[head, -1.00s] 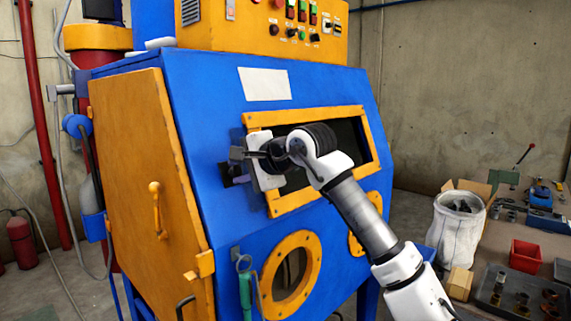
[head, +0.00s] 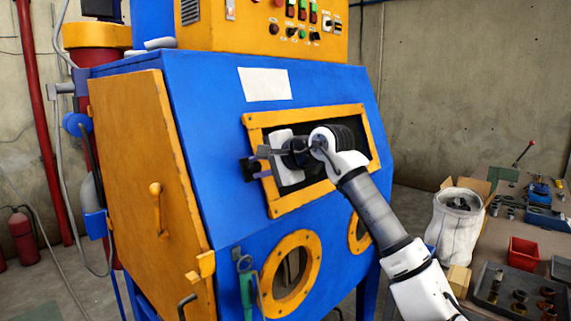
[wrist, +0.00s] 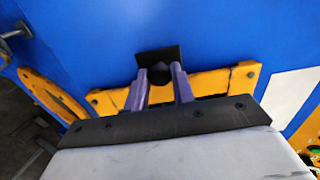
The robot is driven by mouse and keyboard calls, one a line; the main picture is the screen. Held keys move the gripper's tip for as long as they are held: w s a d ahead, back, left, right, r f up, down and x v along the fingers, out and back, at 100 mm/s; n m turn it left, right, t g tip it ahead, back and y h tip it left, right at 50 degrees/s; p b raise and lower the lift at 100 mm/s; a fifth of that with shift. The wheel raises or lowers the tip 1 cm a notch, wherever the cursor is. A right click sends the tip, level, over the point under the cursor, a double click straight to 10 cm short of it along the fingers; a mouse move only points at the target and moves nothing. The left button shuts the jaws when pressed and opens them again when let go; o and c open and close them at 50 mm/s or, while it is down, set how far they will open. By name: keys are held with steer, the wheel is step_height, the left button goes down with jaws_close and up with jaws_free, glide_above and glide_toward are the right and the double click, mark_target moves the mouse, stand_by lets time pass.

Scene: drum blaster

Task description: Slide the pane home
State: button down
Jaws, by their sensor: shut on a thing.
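A yellow window frame (head: 368,117) is set in the sloping blue front of the blasting cabinet. It also shows in the wrist view (wrist: 218,79). My gripper (head: 258,166) is at the left side of this frame. In the wrist view my two fingers (wrist: 159,82) are shut on a dark tab (wrist: 156,56), which I take to be the pane's grip. The tab (head: 246,170) sits close to the frame's left edge in the head view. The opening inside the frame looks dark. My wrist hides much of it, so the pane's own edges cannot be told.
Below the window are two round yellow ports (head: 290,272). A green-handled tool (head: 246,287) hangs at the lower left. A yellow side door (head: 135,190) is at left. A bench with a red bin (head: 524,253) and a white sack (head: 455,223) stand at right.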

steer(key=shift+w+d+r, duration=0.1)
steer(key=shift+d, duration=0.05)
steer(key=shift+w+d, duration=0.4)
steer(key=shift+w, duration=0.05)
stand_by(0.3)
